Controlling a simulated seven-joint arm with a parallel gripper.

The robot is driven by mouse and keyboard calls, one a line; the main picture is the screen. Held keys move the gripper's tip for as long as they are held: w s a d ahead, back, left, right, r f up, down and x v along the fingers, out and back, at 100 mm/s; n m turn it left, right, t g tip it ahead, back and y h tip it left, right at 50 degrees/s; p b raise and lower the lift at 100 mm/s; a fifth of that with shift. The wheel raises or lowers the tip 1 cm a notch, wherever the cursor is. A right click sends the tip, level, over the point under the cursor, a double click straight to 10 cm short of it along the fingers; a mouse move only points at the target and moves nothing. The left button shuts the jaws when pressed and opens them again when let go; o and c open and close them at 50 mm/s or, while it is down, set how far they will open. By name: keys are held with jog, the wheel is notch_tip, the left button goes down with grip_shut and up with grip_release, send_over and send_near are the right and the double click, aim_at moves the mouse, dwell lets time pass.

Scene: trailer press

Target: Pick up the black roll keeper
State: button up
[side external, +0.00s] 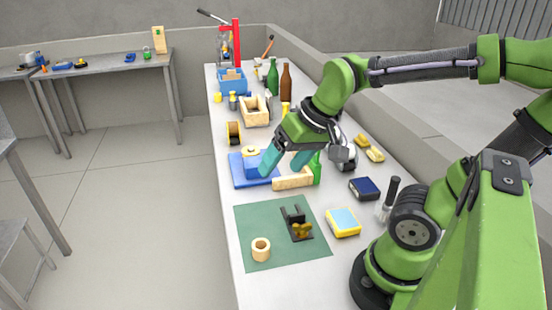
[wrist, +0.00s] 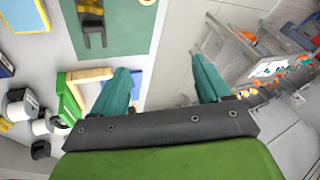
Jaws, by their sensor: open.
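The black roll keeper (side external: 296,222), a small black bracket with a brass-coloured part at its near end, lies on the green mat (side external: 262,218). In the wrist view it shows at the top left (wrist: 92,24), cut by the frame edge. My gripper (side external: 283,168) has two teal fingers spread apart with nothing between them. It hangs over the blue plate area, behind the mat and away from the keeper. In the wrist view the fingers of my gripper (wrist: 160,66) point up the picture, with the keeper off to their left.
A pale wooden ring (side external: 260,249) lies on the mat. A wooden block (side external: 292,181) and a blue plate (side external: 238,172) sit under my gripper. A yellow-and-blue sponge (side external: 343,222) and a dark blue box (side external: 364,188) lie right of the mat. Bottles (side external: 286,83) stand farther back.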

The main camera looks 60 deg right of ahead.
jog(key=w+d+f+m+g+h, duration=0.2)
jog(key=d+f+m+g, duration=0.25)
jog(key=d, duration=0.35)
send_over(296, 218)
jog(key=shift+n+g, duration=0.25)
jog(key=shift+g, duration=0.2)
jog(key=f, duration=0.7)
jog(key=w+f, duration=0.1)
jog(key=f, duration=0.3)
jog(key=shift+d+f, duration=0.25)
jog(key=shift+d, duration=0.15)
jog(key=shift+s+d+f, duration=0.1)
jog(key=shift+s+f, duration=0.05)
jog(key=shift+f, duration=1.2)
jog(key=shift+s+d+f, duration=0.1)
jog(key=shift+f, duration=1.2)
jog(key=shift+c, duration=0.4)
jog(key=c, duration=1)
